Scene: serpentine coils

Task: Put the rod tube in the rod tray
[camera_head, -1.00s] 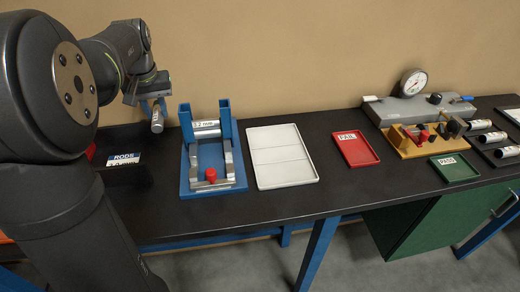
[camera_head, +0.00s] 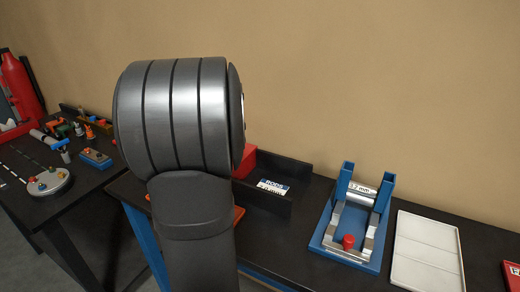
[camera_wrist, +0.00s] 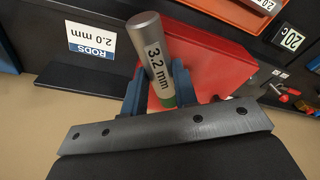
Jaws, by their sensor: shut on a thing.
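The rod tube (camera_wrist: 157,62) is a silver cylinder marked 3.2 mm, with a green band at its lower end. My gripper (camera_wrist: 158,88) is shut on it between two blue fingers in the wrist view. The tube slants there, in front of a red box. A RODS 2.0 mm label (camera_wrist: 92,40) lies on a dark surface to its left. In the head view, a black walled tray (camera_head: 262,201) holds a RODS label and seems to be the rod tray. My arm hides my gripper, the held tube and part of this tray there.
The red box (camera_head: 248,160) stands beside my arm. A blue fixture (camera_head: 325,238) with a silver cylinder and red knob stands right of the tray, then a white tray (camera_head: 428,250). Another table (camera_head: 75,205) with several parts is at left. The wrist view shows an orange bin (camera_wrist: 240,14).

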